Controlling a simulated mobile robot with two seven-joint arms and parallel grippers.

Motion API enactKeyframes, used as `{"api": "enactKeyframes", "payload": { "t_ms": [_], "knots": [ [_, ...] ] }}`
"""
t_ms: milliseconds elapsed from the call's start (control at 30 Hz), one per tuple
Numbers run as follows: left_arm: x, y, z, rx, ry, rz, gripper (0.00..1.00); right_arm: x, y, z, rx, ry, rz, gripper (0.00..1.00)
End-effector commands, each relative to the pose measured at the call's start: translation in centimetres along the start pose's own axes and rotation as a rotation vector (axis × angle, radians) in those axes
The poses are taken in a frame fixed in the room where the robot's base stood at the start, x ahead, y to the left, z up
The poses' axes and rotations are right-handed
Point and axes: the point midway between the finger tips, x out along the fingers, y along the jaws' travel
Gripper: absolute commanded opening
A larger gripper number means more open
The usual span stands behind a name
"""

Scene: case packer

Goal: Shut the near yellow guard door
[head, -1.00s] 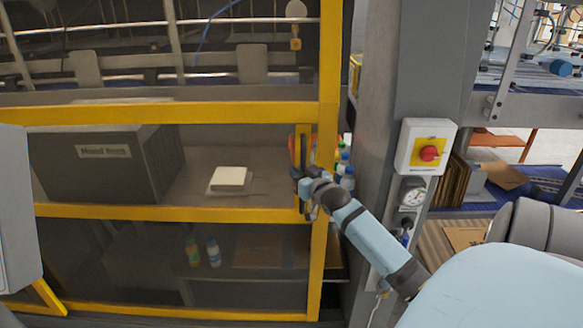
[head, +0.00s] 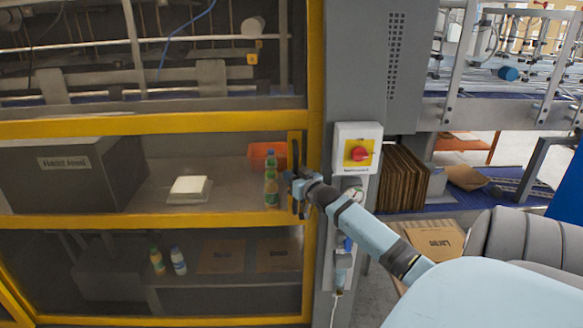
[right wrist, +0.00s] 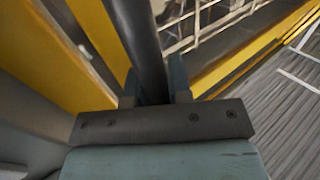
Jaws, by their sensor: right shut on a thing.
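The near yellow guard door (head: 120,123) is a yellow frame with clear panels, filling the left half of the head view. Its right upright (head: 315,90) lies along the grey machine post (head: 350,60), with no clear gap showing; I cannot tell if it is fully flush. A dark vertical handle (head: 294,150) is fixed near that upright. My right gripper (head: 297,190) is shut on the handle. The right wrist view shows the dark handle bar (right wrist: 138,45) between the fingers (right wrist: 155,88). My left gripper is not in view.
Behind the panels are a dark box (head: 65,175), a white stack (head: 189,187), several bottles and an orange bin (head: 264,156). A switch box with a red knob (head: 358,150) sits on the post right of the handle. Flat cartons (head: 405,178) stand further right.

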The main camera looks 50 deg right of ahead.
Motion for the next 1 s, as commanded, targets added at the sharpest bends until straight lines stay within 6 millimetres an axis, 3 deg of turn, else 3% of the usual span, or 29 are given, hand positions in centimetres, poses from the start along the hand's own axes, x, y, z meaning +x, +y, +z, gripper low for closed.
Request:
{"api": "enactKeyframes", "payload": {
  "t_ms": [333,367,433,467,767,1000],
  "knots": [
    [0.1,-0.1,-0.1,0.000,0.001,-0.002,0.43,0.0,0.3,-0.1,-0.003,-0.001,0.005,0.00],
    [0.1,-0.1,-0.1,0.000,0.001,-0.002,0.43,0.0,0.3,-0.1,-0.003,-0.001,0.005,0.26],
    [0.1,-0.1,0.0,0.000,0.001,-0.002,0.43,0.0,0.3,-0.1,-0.003,-0.001,0.005,0.42],
    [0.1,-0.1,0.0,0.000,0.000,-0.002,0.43,0.0,0.3,-0.1,-0.002,-0.001,0.005,0.44],
    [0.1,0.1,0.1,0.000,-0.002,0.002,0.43,-0.2,0.2,0.1,-0.001,-0.002,0.003,0.44],
    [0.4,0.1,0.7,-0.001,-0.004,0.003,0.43,-3.4,0.2,0.3,-0.002,-0.004,0.003,0.44]
  ]
}}
